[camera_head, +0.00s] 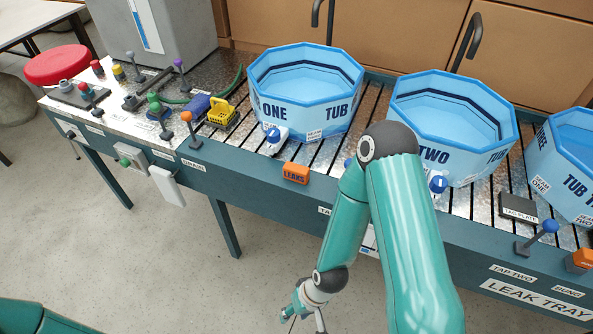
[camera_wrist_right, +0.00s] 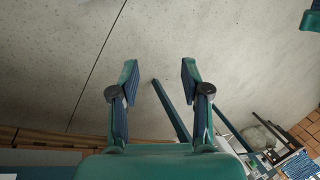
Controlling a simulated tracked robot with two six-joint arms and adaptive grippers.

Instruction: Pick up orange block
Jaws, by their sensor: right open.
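An orange block (camera_head: 296,173) lettered LEAKS sits at the front edge of the bench, in front of the TUB ONE tub. A second orange block (camera_head: 581,260) is partly visible at the right edge of the head view. My right gripper (camera_head: 304,322) hangs low in front of the bench, below and apart from the LEAKS block, partly cut off by the frame. In the wrist view my right gripper (camera_wrist_right: 159,78) is open and empty, with bare floor beyond its fingers. My left gripper is out of view.
Blue tubs ONE (camera_head: 305,92) and TWO (camera_head: 450,125) stand on the slatted bench (camera_head: 225,165), with a third at right. A yellow basket (camera_head: 222,114) and an orange-knobbed lever (camera_head: 188,125) stand left of the LEAKS block. Open floor (camera_head: 150,260) lies in front.

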